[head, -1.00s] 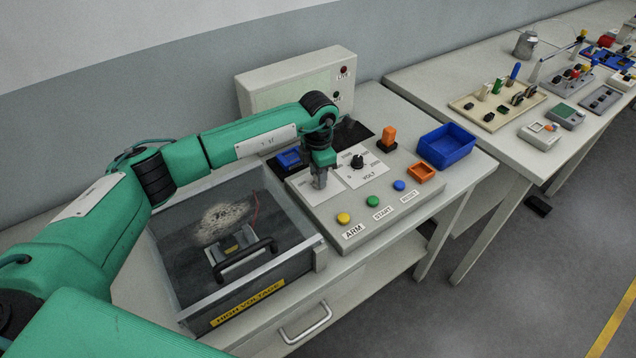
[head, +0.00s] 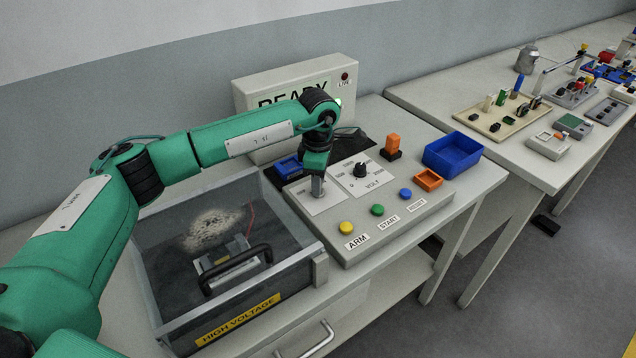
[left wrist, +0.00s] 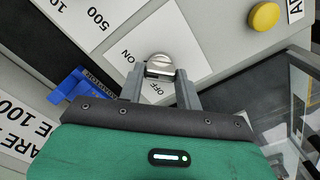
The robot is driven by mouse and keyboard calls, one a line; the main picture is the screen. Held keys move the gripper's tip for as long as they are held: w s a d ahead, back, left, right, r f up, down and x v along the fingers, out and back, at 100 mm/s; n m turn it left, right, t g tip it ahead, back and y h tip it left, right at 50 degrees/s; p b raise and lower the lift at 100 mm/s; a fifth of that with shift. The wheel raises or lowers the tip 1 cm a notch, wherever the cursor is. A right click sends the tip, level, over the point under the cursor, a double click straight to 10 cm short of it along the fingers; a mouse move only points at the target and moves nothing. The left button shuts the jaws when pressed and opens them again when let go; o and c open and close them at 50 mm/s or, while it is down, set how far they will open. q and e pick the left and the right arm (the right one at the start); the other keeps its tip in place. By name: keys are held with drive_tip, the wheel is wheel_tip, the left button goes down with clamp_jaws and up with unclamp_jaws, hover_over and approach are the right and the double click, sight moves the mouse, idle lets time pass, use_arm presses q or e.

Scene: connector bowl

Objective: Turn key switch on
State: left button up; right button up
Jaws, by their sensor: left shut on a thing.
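The key switch (left wrist: 159,62) is a round metal piece on a white plate marked ON and OFF. In the left wrist view it sits between the fingers of my left gripper (left wrist: 160,78), which is shut on it. In the head view my left gripper (head: 317,187) points down onto the switch plate (head: 325,205) on the grey control panel (head: 376,239) and hides the switch. The display box (head: 262,89) behind reads READY, partly covered by my arm, with a green light lit beside the arm. The key's exact angle is hard to tell. My right gripper is not in view.
The VOLT knob (head: 361,171) is just right of the gripper. Yellow (head: 346,228), green (head: 377,210) and blue (head: 405,194) buttons line the panel front. A lidded HIGH VOLTAGE box (head: 180,318) stands left. A blue bin (head: 452,153) is right.

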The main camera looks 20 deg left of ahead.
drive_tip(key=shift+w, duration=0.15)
use_arm(q)
drive_tip(key=o, duration=1)
drive_tip(key=shift+d, duration=0.1)
drive_tip(key=shift+r+b, duration=0.9)
drive_tip(key=shift+r, duration=6.1)
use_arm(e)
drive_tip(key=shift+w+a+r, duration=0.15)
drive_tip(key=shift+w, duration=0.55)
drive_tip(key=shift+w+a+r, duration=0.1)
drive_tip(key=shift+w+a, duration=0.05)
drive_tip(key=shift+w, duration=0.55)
